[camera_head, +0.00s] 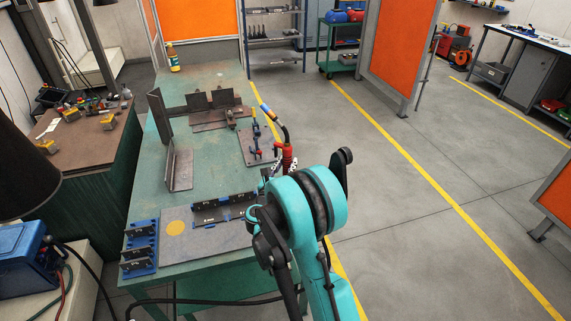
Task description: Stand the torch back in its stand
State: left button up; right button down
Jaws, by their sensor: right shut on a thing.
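The torch (287,155) has a red handle, a curved black neck and a yellowish nozzle that points up and to the left. It is tilted, at the right edge of the green table. My right gripper (279,167) is shut on the torch's handle, and my teal right arm hides much of the gripper. A brown plate with blue and red upright parts (255,133), seemingly the stand, sits on the table just left of the torch. I cannot tell whether the torch touches it. My left gripper is not in view.
The green table (150,193) also holds metal angle pieces (180,168), a plate with brackets (222,117), blue fixture blocks (140,246) and a yellow bottle (173,58). A brown bench (75,150) stands to the left. The floor on the right is clear.

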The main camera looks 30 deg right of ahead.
jog(key=shift+s+d, duration=0.1)
jog(key=shift+d, duration=0.1)
jog(key=shift+f, duration=0.2)
jog(key=shift+f+b, duration=1.9)
jog(key=shift+f, duration=0.8)
jog(key=shift+a+b, duration=0.1)
jog(key=shift+b, duration=0.55)
jog(key=shift+f, duration=0.2)
jog(key=shift+f+b, duration=2.7)
jog(key=c, duration=1.1)
grip_release()
jog(key=shift+c, duration=0.2)
